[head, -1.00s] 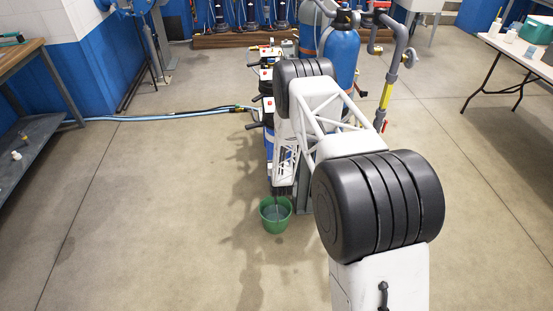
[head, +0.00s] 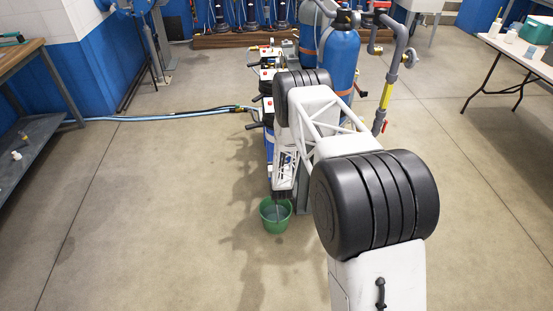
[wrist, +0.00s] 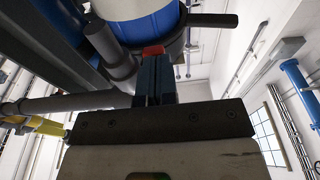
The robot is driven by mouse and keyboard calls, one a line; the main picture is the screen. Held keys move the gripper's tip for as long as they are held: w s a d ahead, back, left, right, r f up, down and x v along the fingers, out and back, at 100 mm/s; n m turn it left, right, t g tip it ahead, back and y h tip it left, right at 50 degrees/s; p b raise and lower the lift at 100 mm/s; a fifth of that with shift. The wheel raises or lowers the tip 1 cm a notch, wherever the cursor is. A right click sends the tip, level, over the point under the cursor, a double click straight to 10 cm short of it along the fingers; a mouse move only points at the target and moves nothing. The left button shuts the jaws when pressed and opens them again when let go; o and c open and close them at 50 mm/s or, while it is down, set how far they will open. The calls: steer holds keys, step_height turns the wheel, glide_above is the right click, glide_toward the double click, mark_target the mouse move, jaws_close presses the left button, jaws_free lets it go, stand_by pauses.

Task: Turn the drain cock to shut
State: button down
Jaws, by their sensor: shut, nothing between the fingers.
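My gripper (wrist: 154,80) is shut and empty in the wrist view, its two dark blue fingers side by side. A small red part (wrist: 153,50), probably the drain cock's handle, shows just past the fingertips, low on a blue column (wrist: 150,22). I cannot tell whether the fingers touch it, or how the cock is turned. In the head view my gripper (head: 282,195) points down just above the green bucket (head: 276,222), and my arm hides the cock. The bucket holds some liquid; a thin pale streak above it may be a stream.
Grey pipes (wrist: 70,103) run close left of my fingers in the wrist view. In the head view a blue tank (head: 338,65) and a grey standpipe (head: 391,80) with a red handle stand beyond my arm. A hose (head: 160,117) crosses the floor at left. Floor around the bucket is clear.

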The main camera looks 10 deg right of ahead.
steer(key=shift+f+t, duration=0.2)
steer(key=shift+t, duration=0.2)
steer(key=shift+w+t, duration=0.25)
steer(key=shift+t, duration=0.05)
steer(key=shift+w+f, duration=0.2)
steer(key=shift+f, duration=0.05)
steer(key=shift+w+f, duration=0.15)
steer(key=shift+w, duration=0.6)
steer(key=shift+w+f, duration=0.1)
steer(key=shift+w, duration=0.8)
steer(key=shift+f, duration=0.1)
step_height(320, 180, down, 14)
steer(key=s, duration=0.1)
stand_by(0.8)
